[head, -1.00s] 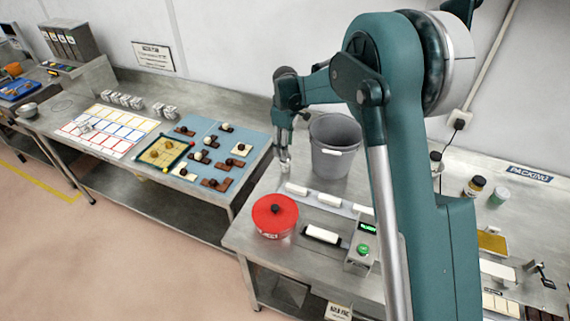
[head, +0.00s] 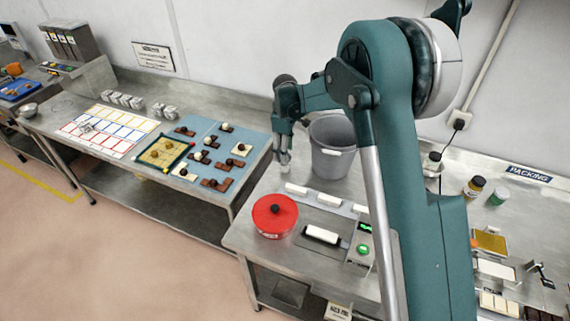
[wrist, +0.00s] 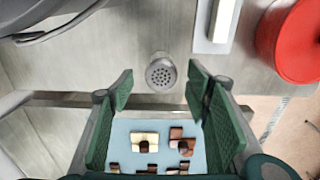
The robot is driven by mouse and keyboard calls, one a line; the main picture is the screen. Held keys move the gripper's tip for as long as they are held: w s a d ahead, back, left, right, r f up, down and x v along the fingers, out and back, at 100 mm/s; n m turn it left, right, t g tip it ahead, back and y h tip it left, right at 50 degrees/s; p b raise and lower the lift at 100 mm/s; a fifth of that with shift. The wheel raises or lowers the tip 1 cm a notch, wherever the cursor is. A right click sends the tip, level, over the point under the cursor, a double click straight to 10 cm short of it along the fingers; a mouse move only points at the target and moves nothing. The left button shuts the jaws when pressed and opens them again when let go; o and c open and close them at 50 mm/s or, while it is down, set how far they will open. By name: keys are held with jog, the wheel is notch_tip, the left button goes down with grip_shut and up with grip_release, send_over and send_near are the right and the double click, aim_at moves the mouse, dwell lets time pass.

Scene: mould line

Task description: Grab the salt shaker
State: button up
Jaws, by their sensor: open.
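The salt shaker (wrist: 161,73) shows in the wrist view as a small grey round top with several dark holes, standing on the steel bench. It is just beyond my fingertips and roughly centred between them. My gripper (wrist: 160,92) is open, with a green-padded finger on each side and nothing held. In the head view my gripper (head: 284,157) points down at the left edge of the packing bench, and the shaker (head: 284,169) shows only as a small pale bit under the fingertips. Whether the fingers touch it cannot be told.
A grey bucket (head: 333,150) stands close to the right of my gripper in the head view. A red lidded pot (head: 274,215) and a white block on a strip (head: 297,189) are near. A blue mat (head: 225,140) with chocolates lies on the neighbouring bench.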

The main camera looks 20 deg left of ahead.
jog(key=shift+f, duration=0.15)
jog(key=shift+a+f+p, duration=0.1)
jog(key=shift+f+p, duration=0.25)
jog(key=shift+f, duration=2.15)
jog(key=shift+c, duration=0.5)
jog(key=c, duration=1)
